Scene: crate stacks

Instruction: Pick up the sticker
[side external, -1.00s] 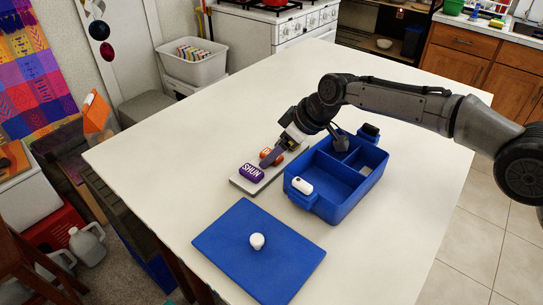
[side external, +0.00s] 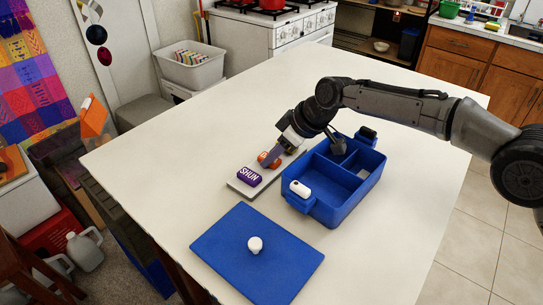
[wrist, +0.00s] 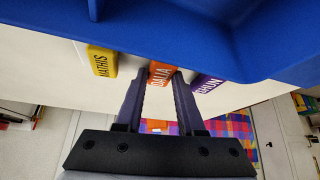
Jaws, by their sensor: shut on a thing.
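The stickers are small lettered blocks. An orange one (side external: 263,157) is at my gripper (side external: 269,162); in the wrist view the orange sticker (wrist: 161,74) sits between the two fingertips (wrist: 156,80), and the jaws are shut on it. Its lettering is only partly readable. A purple sticker marked SHUN (side external: 249,177) lies beside it on a flat light tray (side external: 268,183); it also shows in the wrist view (wrist: 205,83). A yellow sticker marked MATHIS (wrist: 103,61) is on the other side, hidden behind my gripper in the side view.
An open blue compartment box (side external: 337,206) stands close to the right of the tray, with a white piece (side external: 299,188) on its near end. A blue lid (side external: 225,247) with a white knob lies at the front. The table's left side is clear.

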